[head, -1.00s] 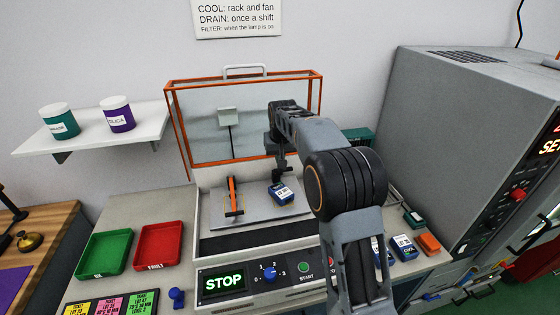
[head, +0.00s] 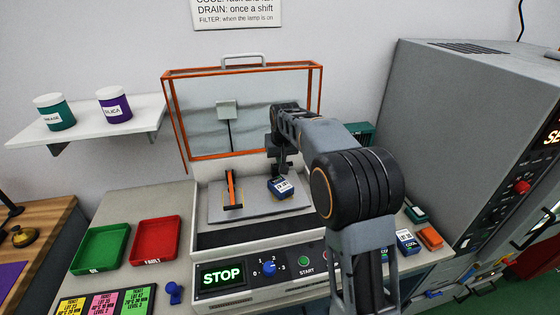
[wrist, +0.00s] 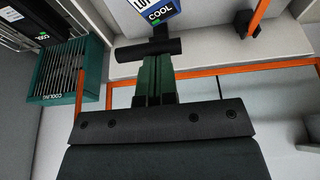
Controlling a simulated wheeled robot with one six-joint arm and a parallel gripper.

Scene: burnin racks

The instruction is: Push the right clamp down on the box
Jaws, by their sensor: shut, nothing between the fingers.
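The blue box (head: 281,187) with a white label lies on the grey plate (head: 255,207) of the open station. It also shows at the top of the wrist view (wrist: 157,10). An orange clamp lever (head: 231,188) stands to its left, apart from it. My gripper (head: 281,166) is just behind the box in the head view, with its fingers shut and empty. In the wrist view a dark bar (wrist: 147,50) crosses at the fingertips, close to the box; I cannot tell whether it belongs to the right clamp. The rest of the right clamp is not clear behind my arm.
The orange-framed lid (head: 243,72) stands raised behind the plate. A control panel (head: 255,272) reading STOP is in front. Green (head: 100,248) and red (head: 155,239) trays lie left. A large grey cabinet (head: 440,120) stands right, and a green rack (wrist: 68,75) is beside the station.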

